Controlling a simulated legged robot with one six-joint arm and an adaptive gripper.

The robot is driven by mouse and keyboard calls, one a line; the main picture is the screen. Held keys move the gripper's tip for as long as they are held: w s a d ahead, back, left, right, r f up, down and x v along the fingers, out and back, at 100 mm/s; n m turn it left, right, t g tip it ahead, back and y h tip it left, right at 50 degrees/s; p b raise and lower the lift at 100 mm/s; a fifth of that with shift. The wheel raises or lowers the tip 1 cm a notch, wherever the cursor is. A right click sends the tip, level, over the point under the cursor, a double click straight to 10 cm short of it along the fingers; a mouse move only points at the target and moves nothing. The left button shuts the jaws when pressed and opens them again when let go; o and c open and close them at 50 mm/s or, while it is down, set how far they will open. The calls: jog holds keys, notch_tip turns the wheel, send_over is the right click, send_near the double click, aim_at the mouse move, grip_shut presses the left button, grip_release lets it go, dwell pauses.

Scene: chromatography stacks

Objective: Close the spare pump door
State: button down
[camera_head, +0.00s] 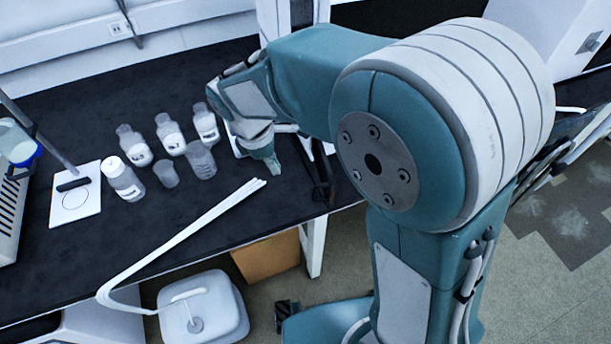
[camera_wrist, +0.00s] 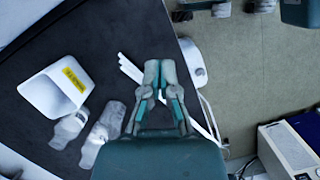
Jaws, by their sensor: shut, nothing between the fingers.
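My gripper (camera_head: 272,164) points down over the dark bench in the head view, to the right of the bottles. In the wrist view my gripper (camera_wrist: 160,66) has its fingertips together and empty, near the bench edge. I cannot pick out the spare pump door with certainty in either view. Behind my arm in the head view, part of a pale upright unit (camera_head: 268,18) shows at the back of the bench. My arm hides much of what stands there.
Several bottles (camera_head: 170,134) stand on the bench (camera_head: 70,238) left of my gripper. White tubing (camera_head: 190,228) crosses the front edge and hangs toward a white jug (camera_head: 205,310) below. A stand with a white base (camera_head: 88,207) is at left. A box-like unit (camera_wrist: 288,150) shows lower right in the wrist view.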

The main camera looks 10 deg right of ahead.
jog(key=d+f, duration=0.6)
jog(key=f, duration=0.3)
jog(key=shift+s+f, duration=0.35)
jog(key=shift+f, duration=0.05)
jog(key=shift+d, duration=0.1)
